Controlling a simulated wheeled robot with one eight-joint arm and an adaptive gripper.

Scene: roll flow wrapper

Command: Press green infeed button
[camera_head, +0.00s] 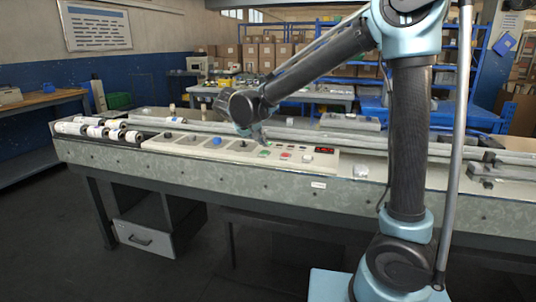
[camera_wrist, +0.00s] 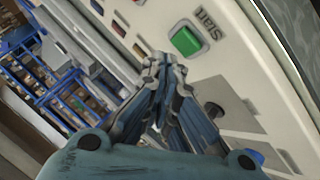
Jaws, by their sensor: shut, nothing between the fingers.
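The green button (camera_wrist: 186,41), with the word "Start" printed beside it, sits on the pale control panel (camera_wrist: 222,67) in the wrist view. My gripper (camera_wrist: 163,62) is shut and empty. Its fingertips are over the panel, just below and left of the green button in that view, apart from it in the picture; the height above the panel cannot be told. In the head view my gripper (camera_head: 258,140) points down at the control panel (camera_head: 196,151), with the small green button (camera_head: 264,153) close below its tips.
A red button (camera_head: 286,156) and a red display (camera_head: 324,150) lie right of the green one. A blue knob (camera_head: 217,141) and dark knobs are to the left. White rolls (camera_head: 98,130) lie at the machine's left end. Rails run behind the panel.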

